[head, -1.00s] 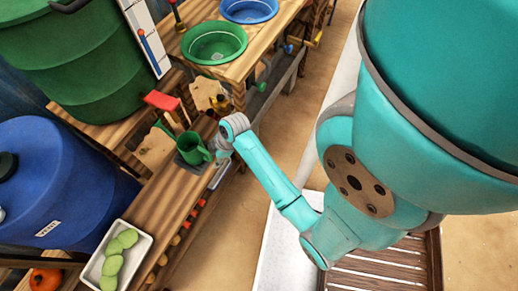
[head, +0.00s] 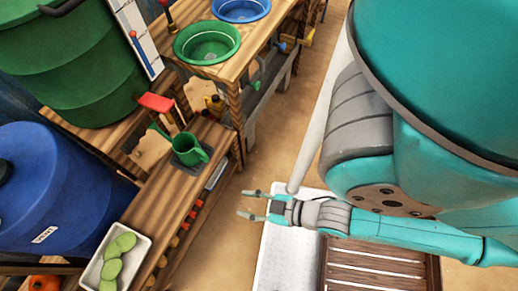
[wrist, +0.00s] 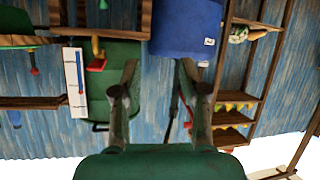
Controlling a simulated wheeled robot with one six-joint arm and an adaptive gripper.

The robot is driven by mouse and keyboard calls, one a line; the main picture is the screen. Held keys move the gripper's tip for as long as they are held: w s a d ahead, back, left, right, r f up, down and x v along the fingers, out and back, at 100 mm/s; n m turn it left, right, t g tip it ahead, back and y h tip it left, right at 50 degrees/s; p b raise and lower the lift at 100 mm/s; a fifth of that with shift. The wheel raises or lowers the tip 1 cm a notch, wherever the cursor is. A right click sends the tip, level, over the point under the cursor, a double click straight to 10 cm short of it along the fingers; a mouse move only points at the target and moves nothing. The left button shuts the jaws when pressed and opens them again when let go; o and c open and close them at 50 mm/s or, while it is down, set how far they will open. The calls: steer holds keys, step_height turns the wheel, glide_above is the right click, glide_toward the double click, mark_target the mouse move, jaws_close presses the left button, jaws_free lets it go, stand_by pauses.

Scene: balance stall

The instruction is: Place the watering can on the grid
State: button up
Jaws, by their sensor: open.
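The green watering can (head: 188,150) stands upright on a dark square grid (head: 184,166) set in the wooden bench, in the head view. My gripper (head: 248,204) is open and empty, to the right of the bench and well apart from the can. In the wrist view my gripper's two fingers (wrist: 160,95) are spread with nothing between them. I cannot make out the can in the wrist view.
A white tray with green slices (head: 142,228) lies at the bench's near end. A blue barrel (head: 65,205) and a green barrel (head: 75,75) stand behind. Green (head: 207,44) and blue (head: 241,10) basins sit on the farther table. The floor beside the bench is open.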

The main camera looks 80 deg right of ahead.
step_height(320, 180, up, 7)
steer(key=s+a+t+y, duration=0.1)
steer(key=s, duration=0.2)
steer(key=shift+a+r+t, duration=0.15)
steer(key=shift+a+t, duration=0.1)
steer(key=shift+t, duration=0.15)
